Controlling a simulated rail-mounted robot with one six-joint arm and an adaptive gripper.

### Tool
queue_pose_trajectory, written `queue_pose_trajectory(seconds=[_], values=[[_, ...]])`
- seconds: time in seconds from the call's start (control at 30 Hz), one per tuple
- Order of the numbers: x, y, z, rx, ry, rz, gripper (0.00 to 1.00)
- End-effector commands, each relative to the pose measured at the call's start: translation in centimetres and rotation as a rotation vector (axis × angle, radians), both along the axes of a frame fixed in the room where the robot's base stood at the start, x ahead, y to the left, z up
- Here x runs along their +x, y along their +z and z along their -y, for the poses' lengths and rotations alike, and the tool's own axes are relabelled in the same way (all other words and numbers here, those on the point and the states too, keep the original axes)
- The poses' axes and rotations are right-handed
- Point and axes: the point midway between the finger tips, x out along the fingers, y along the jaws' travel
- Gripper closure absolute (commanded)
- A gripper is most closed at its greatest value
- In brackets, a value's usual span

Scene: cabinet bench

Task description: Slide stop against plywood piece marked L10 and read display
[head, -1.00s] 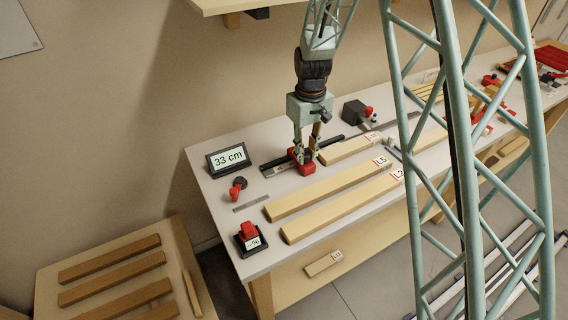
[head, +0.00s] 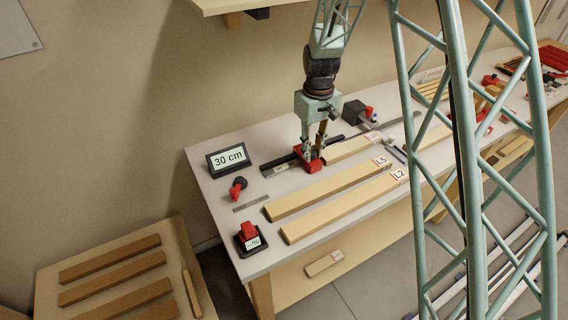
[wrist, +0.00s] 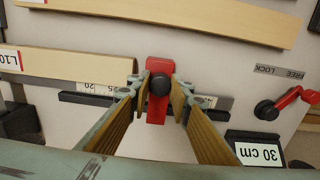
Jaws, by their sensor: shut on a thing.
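The red stop (head: 309,163) sits on the black rail (head: 268,171) with a scale strip. My gripper (wrist: 159,88) is shut on the stop's dark round knob (wrist: 159,84), with the red body (wrist: 156,111) showing between the fingers. The plywood piece marked L10 (wrist: 85,65) lies along the rail, left of the stop in the wrist view; in the head view it is the short piece (head: 345,150) to the right of the stop. A narrow gap seems to show between its end and the stop; a finger partly covers this. The display (head: 229,158) reads 30 cm.
A red lever (wrist: 292,99) stands beside a FREE/LOCK plate (wrist: 279,72). Longer pieces L5 (head: 325,190) and L2 (head: 345,207) lie in front of the rail. A red-topped device (head: 248,234) stands at the near left corner, and a dark block (head: 353,112) behind the short piece.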

Motion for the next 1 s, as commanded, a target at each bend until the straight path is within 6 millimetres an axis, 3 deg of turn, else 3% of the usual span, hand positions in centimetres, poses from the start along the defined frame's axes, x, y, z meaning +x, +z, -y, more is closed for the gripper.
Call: queue_pose_trajectory(seconds=[0.63, 0.67, 0.8, 1.0], values=[[1.2, 0.0, 2.1, 0.000, -0.001, 0.000, 0.87], [1.2, 0.0, 2.0, 0.000, 0.000, 0.000, 0.79], [1.1, 0.0, 2.0, 0.000, 0.000, 0.000, 0.67], [1.1, 0.0, 2.0, 0.000, 0.000, 0.000, 0.66]])
